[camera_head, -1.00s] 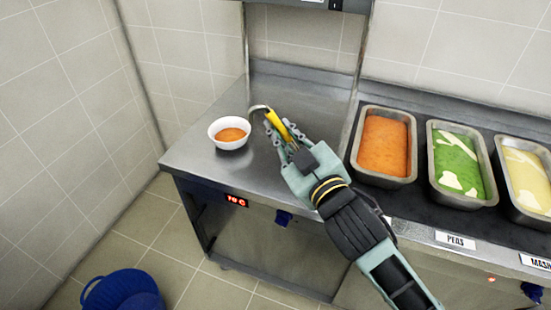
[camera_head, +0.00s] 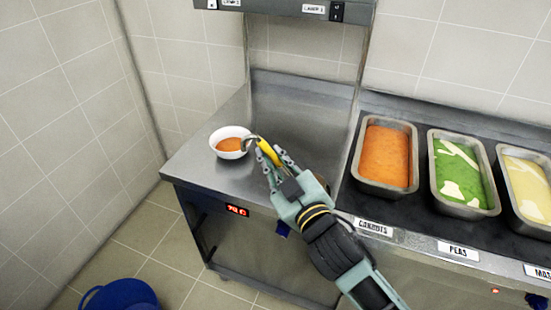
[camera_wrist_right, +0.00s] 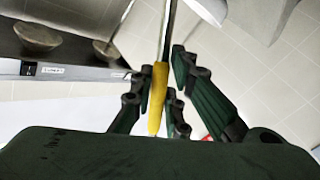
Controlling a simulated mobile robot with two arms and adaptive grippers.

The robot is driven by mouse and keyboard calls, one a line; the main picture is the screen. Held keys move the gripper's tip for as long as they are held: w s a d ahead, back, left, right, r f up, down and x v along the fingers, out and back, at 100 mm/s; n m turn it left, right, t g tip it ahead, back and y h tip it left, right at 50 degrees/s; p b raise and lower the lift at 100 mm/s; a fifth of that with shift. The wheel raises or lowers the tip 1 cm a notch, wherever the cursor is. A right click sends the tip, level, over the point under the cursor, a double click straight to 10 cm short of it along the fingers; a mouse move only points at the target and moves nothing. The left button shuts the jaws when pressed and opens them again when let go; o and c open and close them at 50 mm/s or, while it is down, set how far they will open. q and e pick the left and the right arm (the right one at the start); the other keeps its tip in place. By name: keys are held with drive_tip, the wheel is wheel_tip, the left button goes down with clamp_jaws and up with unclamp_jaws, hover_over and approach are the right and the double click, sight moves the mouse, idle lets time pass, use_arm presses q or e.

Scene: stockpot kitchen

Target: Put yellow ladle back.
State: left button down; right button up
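My right gripper (camera_head: 272,162) is shut on the yellow handle of the ladle (camera_head: 268,152). The ladle's metal hooked end (camera_head: 249,141) points left, close beside the white bowl (camera_head: 221,133) with orange food in it; I cannot tell whether they touch. In the right wrist view the yellow handle (camera_wrist_right: 158,97) lies between the fingers of my right gripper (camera_wrist_right: 160,88), and the metal shaft runs up from it. My left gripper is out of view.
Metal pans of orange food (camera_head: 359,178), green food (camera_head: 437,190) and pale yellow food (camera_head: 514,210) stand to the right. An overhead lamp shelf (camera_head: 275,5) spans the back. A blue bucket (camera_head: 120,294) is on the floor. The metal counter (camera_head: 305,110) behind the gripper is clear.

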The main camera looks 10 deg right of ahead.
drive_tip(key=o, duration=0.3)
drive_tip(key=shift+r, duration=0.25)
drive_tip(key=shift+s+d+f+p, duration=0.15)
drive_tip(key=shift+s+d, duration=0.25)
drive_tip(key=shift+s, duration=1.55)
drive_tip(key=shift+s+d+r+p, duration=0.1)
drive_tip(key=shift+s+d+p, duration=0.2)
drive_tip(key=shift+s, duration=1.7)
drive_tip(key=shift+s+d+f+p, duration=0.1)
drive_tip(key=shift+s+d, duration=0.35)
drive_tip(key=shift+s, duration=1.5)
